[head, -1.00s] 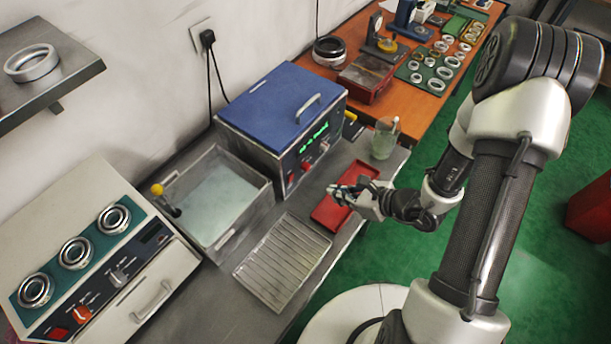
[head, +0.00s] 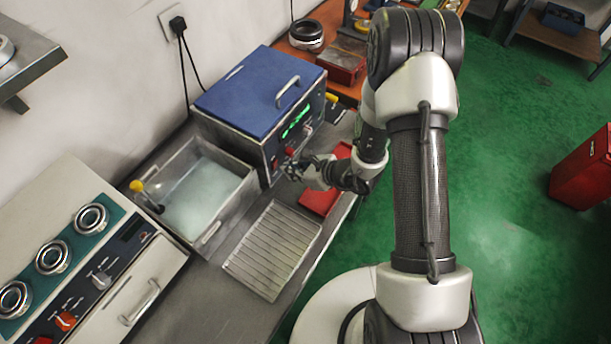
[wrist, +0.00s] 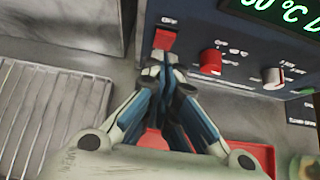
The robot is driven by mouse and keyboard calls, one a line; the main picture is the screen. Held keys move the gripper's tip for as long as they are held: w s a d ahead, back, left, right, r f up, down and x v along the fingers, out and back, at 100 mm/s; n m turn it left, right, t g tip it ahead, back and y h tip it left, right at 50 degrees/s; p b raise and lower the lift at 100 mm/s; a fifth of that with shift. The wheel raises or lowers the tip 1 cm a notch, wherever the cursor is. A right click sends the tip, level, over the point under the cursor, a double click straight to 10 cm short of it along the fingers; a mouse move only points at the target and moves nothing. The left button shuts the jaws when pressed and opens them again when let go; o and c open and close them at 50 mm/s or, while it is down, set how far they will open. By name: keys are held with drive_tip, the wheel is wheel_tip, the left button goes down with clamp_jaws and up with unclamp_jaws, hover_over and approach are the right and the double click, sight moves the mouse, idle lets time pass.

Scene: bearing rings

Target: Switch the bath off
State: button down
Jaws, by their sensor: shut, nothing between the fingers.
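The bath (head: 262,95) is a metal box with a closed blue lid and a lit green display (head: 298,122) on its dark front panel. In the wrist view the panel has a red square switch (wrist: 165,40), a red knob (wrist: 211,62) and a white-grey knob (wrist: 273,79). My gripper (head: 292,171) is at the lower left of the panel in the head view. In the wrist view its shut, empty fingertips (wrist: 164,62) are just below the red switch and overlap its lower edge. I cannot tell if they touch it.
An open tank of cloudy liquid (head: 200,200) with a yellow-knobbed handle stands left of the bath. A ribbed metal drainer (head: 272,248) lies in front. A red tray (head: 318,200) is beneath my gripper. A ring-topped device (head: 90,260) is at the lower left.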

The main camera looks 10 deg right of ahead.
sight(276, 163)
drive_tip(key=shift+w+a+r, duration=0.1)
drive_tip(key=shift+w+a, duration=0.3)
drive_tip(key=shift+a, duration=0.15)
drive_tip(key=shift+w+a+r+b, duration=0.3)
drive_tip(key=shift+w+a+b, duration=0.05)
drive_tip(key=shift+a, duration=0.1)
drive_tip(key=shift+s+d, duration=0.1)
drive_tip(key=shift+r+p, duration=0.5)
drive_tip(key=shift+r, duration=0.25)
